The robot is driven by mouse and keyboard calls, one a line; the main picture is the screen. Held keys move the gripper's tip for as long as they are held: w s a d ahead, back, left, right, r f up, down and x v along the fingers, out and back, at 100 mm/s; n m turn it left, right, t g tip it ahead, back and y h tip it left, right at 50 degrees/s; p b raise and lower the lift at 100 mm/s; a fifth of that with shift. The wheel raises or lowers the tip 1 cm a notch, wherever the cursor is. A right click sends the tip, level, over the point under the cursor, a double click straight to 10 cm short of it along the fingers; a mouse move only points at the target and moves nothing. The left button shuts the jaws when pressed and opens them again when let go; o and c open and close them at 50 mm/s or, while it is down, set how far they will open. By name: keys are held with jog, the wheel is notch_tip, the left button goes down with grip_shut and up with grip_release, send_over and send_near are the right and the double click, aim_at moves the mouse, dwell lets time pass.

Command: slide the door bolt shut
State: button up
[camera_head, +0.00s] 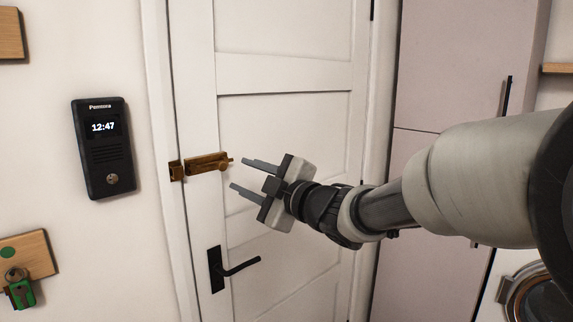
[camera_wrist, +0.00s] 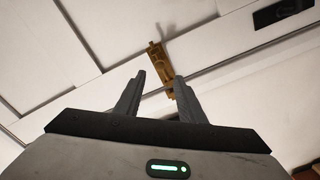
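A brass door bolt (camera_head: 206,163) is mounted near the left edge of a white panelled door (camera_head: 285,135). Its brass keeper (camera_head: 176,171) sits on the door frame to the left, with a narrow gap visible between the two plates. The bolt's knob (camera_head: 230,160) is at the right end of the bolt plate. My gripper (camera_head: 248,176) is open and empty, just right of the knob and apart from it. In the wrist view the bolt (camera_wrist: 158,62) shows beyond and between the open fingers (camera_wrist: 155,92).
A black door handle (camera_head: 229,267) is below the bolt. A wooden key board (camera_head: 27,258) with a green-tagged key is at lower left. A tall pinkish cabinet (camera_head: 460,75) stands to the right.

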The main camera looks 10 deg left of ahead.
aim_at(223, 167)
jog(key=x, duration=1.2)
jog(key=shift+w+d, duration=0.1)
jog(key=shift+c, duration=0.2)
grip_shut()
